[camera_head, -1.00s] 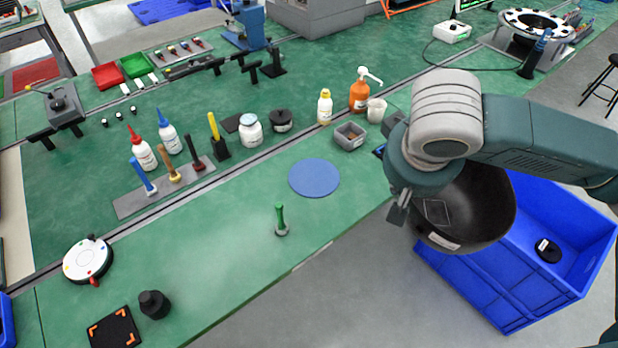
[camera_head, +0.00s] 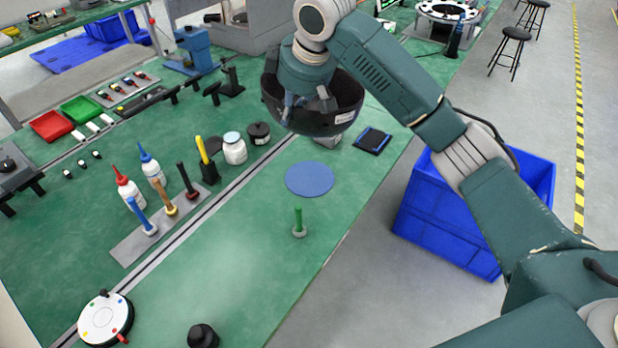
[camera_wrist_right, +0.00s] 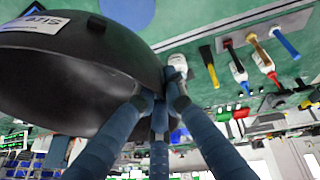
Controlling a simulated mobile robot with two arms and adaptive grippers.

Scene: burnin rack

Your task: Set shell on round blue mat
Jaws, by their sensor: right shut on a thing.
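The shell (camera_head: 335,122) is a black bowl-like piece with a white label. It hangs in the air above the far side of the bench's front strip, beyond the mat in the head view. My right gripper (camera_head: 304,100) is shut on its wall, and its fingers partly cover it. The shell (camera_wrist_right: 75,80) fills the left of the wrist view, with the gripper's fingers (camera_wrist_right: 162,98) at its rim. The round blue mat (camera_head: 310,179) lies flat and empty on the green bench; part of it (camera_wrist_right: 128,10) shows at the top of the wrist view. My left gripper is out of view.
A green-handled tool (camera_head: 299,222) stands just in front of the mat. A white jar (camera_head: 235,150) and a black knob (camera_head: 259,133) stand left of the shell. A dark tray (camera_head: 373,140) lies to the right. A blue crate (camera_head: 450,225) stands on the floor.

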